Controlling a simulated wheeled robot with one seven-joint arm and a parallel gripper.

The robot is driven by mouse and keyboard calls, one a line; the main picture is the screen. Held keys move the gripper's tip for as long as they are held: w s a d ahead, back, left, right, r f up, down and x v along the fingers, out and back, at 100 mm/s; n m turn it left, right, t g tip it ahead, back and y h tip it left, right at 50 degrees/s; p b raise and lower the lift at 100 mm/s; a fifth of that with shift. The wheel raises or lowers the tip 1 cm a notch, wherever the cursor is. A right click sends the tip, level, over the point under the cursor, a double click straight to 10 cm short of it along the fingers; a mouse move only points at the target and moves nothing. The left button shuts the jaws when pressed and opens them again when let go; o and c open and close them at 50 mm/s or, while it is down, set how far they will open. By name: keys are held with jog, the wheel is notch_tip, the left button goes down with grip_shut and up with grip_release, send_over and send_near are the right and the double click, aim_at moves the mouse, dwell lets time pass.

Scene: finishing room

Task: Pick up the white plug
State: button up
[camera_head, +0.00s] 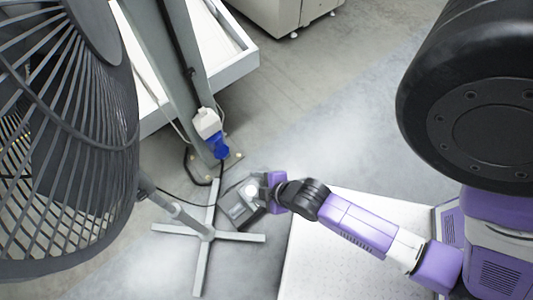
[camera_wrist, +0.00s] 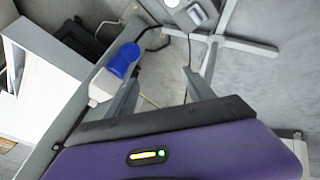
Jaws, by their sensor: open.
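The white plug (camera_head: 207,122) is a white block joined to a blue connector (camera_head: 218,147), beside the grey post in the head view. In the wrist view the white block (camera_wrist: 103,85) and blue connector (camera_wrist: 124,58) lie left of my fingers. My gripper (camera_head: 238,212) is at the end of my purple arm, lower right of the plug and apart from it. In the wrist view my gripper (camera_wrist: 163,80) has two spread fingers with nothing between them. The fingertips are small and partly unclear in the head view.
A large dark fan (camera_head: 70,130) fills the left. Its grey cross-shaped stand (camera_head: 200,262) is below my gripper. A grey post (camera_head: 172,70) and a white tray-like table (camera_head: 235,68) stand behind. A dark cable runs near the plug. Open floor lies right of the post.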

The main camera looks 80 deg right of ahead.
jog(key=d+f+n+g+y+b, duration=0.1)
jog(key=d+f+g+b, duration=0.1)
jog(key=d+f+b, duration=0.3)
jog(key=d+f+n+g+y+b, duration=0.1)
jog(key=d+f+b, duration=0.4)
jog(key=f, duration=0.8)
jog(key=d+f+n+g+b, duration=0.3)
jog(key=d+f+g+b, duration=0.1)
jog(key=f, duration=0.5)
jog(key=shift+w+d+y+b, duration=0.2)
jog(key=shift+d+b, duration=0.1)
jog(key=shift+d, duration=0.25)
jog(key=shift+w+d+y+b, duration=0.1)
jog(key=shift+d+y+b, duration=0.15)
jog(key=shift+d, duration=0.25)
jog(key=shift+s+d+f+n, duration=0.15)
jog(key=shift+d+n, duration=0.1)
jog(key=shift+n, duration=0.05)
jog(key=shift+d+f+b, duration=0.1)
jog(key=shift+f+b, duration=0.2)
jog(key=shift+b, duration=0.1)
notch_tip(320, 180, down, 7)
jog(key=b, duration=0.5)
jog(key=c, duration=1.2)
